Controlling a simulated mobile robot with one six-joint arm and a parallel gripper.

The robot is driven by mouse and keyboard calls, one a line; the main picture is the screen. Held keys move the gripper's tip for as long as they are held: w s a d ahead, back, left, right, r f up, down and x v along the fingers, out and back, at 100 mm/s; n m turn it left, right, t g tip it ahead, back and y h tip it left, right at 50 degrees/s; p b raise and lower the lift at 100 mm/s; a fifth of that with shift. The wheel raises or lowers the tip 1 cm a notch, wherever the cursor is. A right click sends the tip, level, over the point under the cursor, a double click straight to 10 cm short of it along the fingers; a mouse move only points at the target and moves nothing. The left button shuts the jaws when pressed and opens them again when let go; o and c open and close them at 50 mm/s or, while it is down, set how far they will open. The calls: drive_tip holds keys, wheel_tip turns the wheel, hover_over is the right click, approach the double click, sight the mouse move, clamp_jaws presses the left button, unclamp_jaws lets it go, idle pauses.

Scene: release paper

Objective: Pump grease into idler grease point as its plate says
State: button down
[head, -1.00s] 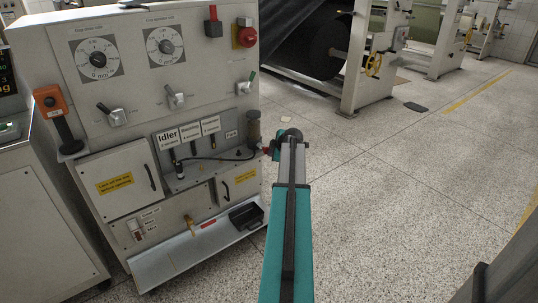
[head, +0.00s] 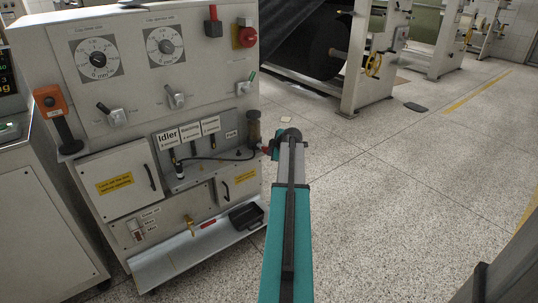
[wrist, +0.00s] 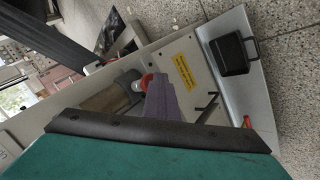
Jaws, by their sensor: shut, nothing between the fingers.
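The Idler plate (head: 168,138) is the leftmost of three white plates in the machine's recess. Its smaller second line is too small to read surely. A black hose (head: 215,158) runs from the grease pump (head: 253,128) to the fitting under the Idler plate (head: 178,168). The pump is a dark cylinder at the recess's right end. A red knob (wrist: 147,81) shows beside the pump. My gripper (wrist: 158,88) is shut and empty, its fingertips right at the red knob; whether they touch it I cannot tell. In the head view my arm mostly hides the gripper.
Dials, switches and a red stop button (head: 247,37) sit above the recess. An orange control box (head: 49,100) stands at left. The floor at right is open.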

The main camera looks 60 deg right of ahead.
drive_tip(key=shift+s+a+b, duration=0.3)
drive_tip(key=shift+s, duration=0.5)
drive_tip(key=shift+s+a+b, duration=0.25)
drive_tip(key=shift+s, duration=0.55)
drive_tip(key=shift+s+a+b, duration=0.2)
drive_tip(key=shift+s+a, duration=0.05)
drive_tip(key=shift+s, duration=0.55)
drive_tip(key=shift+s+a+b, duration=0.25)
drive_tip(key=shift+s, duration=0.55)
drive_tip(key=shift+s+a+b, duration=0.2)
drive_tip(key=shift+s+a, duration=0.05)
drive_tip(key=shift+s, duration=0.55)
idle(0.8)
